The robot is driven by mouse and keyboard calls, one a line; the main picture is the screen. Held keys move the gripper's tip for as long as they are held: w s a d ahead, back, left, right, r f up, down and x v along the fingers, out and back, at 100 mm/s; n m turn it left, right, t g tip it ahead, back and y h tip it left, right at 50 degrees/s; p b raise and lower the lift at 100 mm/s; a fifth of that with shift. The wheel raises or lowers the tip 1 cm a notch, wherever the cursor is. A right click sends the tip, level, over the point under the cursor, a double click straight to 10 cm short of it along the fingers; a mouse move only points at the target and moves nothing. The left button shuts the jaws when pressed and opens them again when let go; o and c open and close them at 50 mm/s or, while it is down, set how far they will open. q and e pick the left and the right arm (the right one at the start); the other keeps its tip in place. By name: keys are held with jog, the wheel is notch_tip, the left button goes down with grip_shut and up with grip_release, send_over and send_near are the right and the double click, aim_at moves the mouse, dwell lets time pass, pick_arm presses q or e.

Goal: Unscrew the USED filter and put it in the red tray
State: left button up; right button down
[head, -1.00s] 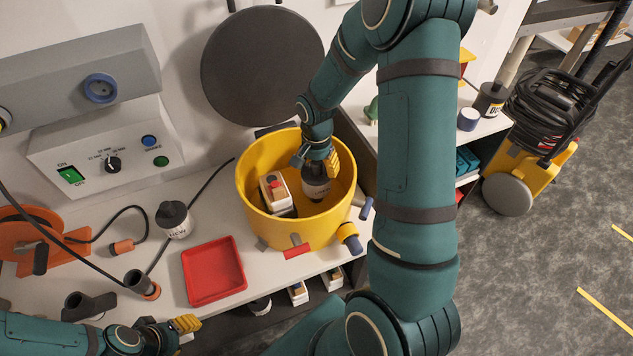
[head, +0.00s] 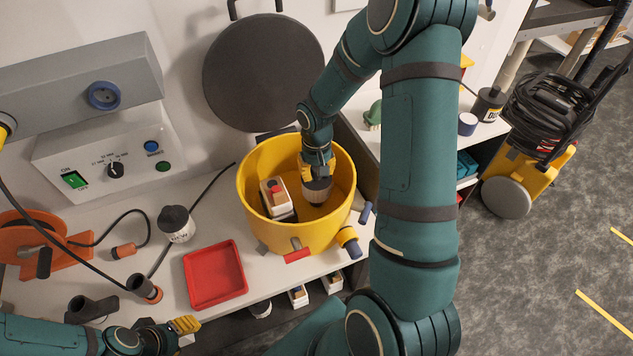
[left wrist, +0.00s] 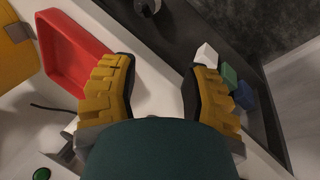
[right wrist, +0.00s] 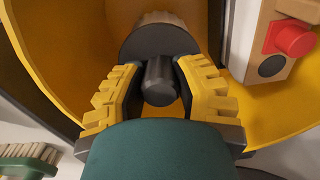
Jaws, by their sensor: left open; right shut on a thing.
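A dark-topped filter with a pale body (head: 317,194) stands inside the yellow tub (head: 262,230); its label is not readable now. My right gripper (head: 318,170) reaches down into the tub and is shut on the filter's black knob, which shows between its fingers in the right wrist view (right wrist: 159,82). I cannot tell whether the filter is still threaded in place. The red tray (head: 215,274) lies empty on the bench, left of the tub. My left gripper (head: 186,325) is open and empty near the bench's front edge; the tray also shows in the left wrist view (left wrist: 62,62).
A box with a red button (head: 277,196) sits in the tub beside the filter. A filter labelled NEW (head: 176,224) stands behind the tray. A round dark lid (head: 262,70) leans on the wall. An orange reel (head: 35,245) is at left.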

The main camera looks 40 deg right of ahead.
jog(key=n+p, duration=0.1)
jog(key=n, duration=0.5)
jog(key=shift+r+p, duration=0.1)
jog(key=shift+p, duration=0.3)
jog(key=n+p, duration=0.2)
jog(key=n, duration=0.2)
jog(key=shift+s, duration=0.1)
jog(key=n+p, duration=0.4)
jog(key=n, duration=0.4)
jog(key=shift+r, duration=0.1)
jog(key=shift+n, duration=0.6)
jog(key=c, duration=0.5)
grip_release()
jog(key=shift+f, duration=0.2)
pick_arm(q)
notch_tip(320, 180, up, 9)
jog(key=w, duration=0.2)
jog(key=shift+a+f+t, duration=0.2)
jog(key=shift+a+t, duration=0.05)
jog(key=shift+t, duration=0.05)
